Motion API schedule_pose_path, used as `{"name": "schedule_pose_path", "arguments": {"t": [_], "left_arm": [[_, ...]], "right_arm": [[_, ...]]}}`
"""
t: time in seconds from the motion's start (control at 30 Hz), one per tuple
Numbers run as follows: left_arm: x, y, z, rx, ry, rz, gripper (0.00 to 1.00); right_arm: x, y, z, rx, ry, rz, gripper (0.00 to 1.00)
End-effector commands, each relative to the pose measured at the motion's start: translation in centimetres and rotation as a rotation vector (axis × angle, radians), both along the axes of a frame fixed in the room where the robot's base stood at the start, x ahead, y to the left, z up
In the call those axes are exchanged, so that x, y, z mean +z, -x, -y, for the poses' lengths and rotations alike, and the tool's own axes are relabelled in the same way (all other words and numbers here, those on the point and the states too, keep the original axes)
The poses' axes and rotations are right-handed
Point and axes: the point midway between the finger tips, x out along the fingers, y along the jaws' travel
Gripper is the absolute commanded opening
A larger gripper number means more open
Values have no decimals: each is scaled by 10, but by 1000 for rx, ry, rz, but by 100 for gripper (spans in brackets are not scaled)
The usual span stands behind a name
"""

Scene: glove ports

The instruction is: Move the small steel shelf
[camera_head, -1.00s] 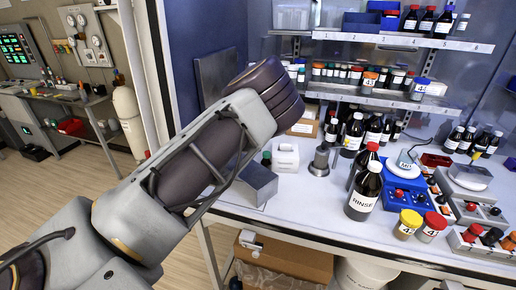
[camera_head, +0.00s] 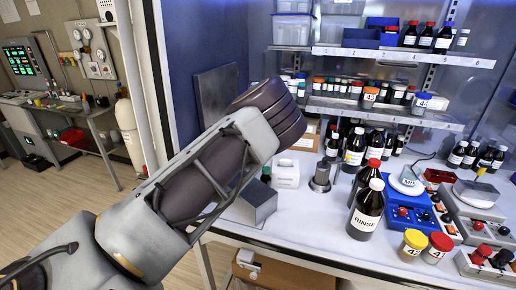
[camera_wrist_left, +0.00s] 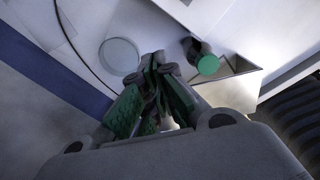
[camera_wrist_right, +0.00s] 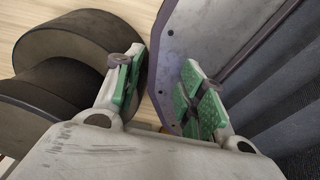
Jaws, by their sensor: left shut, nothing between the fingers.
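The small steel shelf (camera_head: 256,203), a grey bent-metal piece, stands at the left front of the white bench, partly covered by my left arm. In the left wrist view its metal (camera_wrist_left: 236,82) shows right of the fingers, with a green-capped bottle (camera_wrist_left: 207,64) at it. My left gripper (camera_wrist_left: 158,62) is shut and empty, apart from the shelf. It is hidden in the head view. My right gripper (camera_wrist_right: 160,82) is open with nothing between its fingers; it is out of the head view.
A dark RINSE bottle (camera_head: 366,211), a steel cylinder (camera_head: 320,177) and a white container (camera_head: 286,172) stand on the bench (camera_head: 312,226). Yellow- and red-capped jars are at the front. Blue instruments (camera_head: 408,215) are at the right. Bare bench lies between shelf and RINSE bottle.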

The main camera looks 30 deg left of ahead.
Motion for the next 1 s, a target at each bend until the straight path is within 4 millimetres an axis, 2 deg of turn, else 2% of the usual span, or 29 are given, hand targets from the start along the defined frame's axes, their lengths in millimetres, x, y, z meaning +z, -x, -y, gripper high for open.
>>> {"name": "schedule_pose_path", "arguments": {"t": [0.67, 1.0], "left_arm": [[-86, 1, 0, 0, 1, -1, 0], [-83, 21, -5, 1, 0, 1, 0]], "right_arm": [[18, -2, 0, 0, -1, 3, 40], [26, -3, 0, 0, 0, 4, 40]]}}
